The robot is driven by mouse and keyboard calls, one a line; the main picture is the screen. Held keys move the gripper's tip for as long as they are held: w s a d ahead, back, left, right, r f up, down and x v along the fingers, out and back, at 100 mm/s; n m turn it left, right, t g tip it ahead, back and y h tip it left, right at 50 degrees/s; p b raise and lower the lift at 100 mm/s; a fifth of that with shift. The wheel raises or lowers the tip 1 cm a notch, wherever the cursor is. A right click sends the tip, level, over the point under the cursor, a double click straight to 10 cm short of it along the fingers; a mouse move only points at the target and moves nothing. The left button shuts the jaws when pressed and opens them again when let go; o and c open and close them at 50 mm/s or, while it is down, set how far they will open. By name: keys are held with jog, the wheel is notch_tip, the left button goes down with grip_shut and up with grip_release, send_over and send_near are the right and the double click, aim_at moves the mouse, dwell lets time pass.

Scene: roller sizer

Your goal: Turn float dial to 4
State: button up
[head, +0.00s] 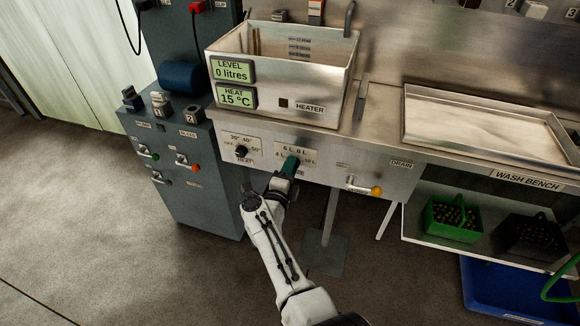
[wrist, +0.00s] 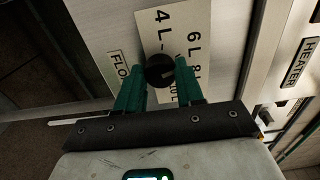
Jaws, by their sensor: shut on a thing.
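The float dial (wrist: 158,68) is a round black knob on a pale plate (wrist: 186,30) marked 4 L, 6 L, 8 L and 10 L. The FLOAT label (wrist: 120,67) is partly covered by a finger in the wrist view. My gripper (wrist: 161,77) has its green fingers on either side of the knob and is shut on it. In the head view my gripper (head: 291,164) is at the panel under the basin and hides the dial. I cannot tell which mark the dial points to.
The basin (head: 330,80) above has displays reading 0 litres (head: 232,70) and 15 °C (head: 236,97). A grey cabinet (head: 205,205) stands at left.

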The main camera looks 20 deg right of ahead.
jog(key=n+p, duration=0.1)
jog(key=n, duration=1.1)
jog(key=shift+f+p, duration=0.2)
jog(key=shift+p, duration=0.2)
jog(key=o, duration=1)
jog(key=shift+o, duration=0.2)
jog(key=p+v, duration=0.5)
jog(key=v, duration=0.5)
jog(key=shift+s+a, duration=0.2)
jog(key=shift+s, duration=0.15)
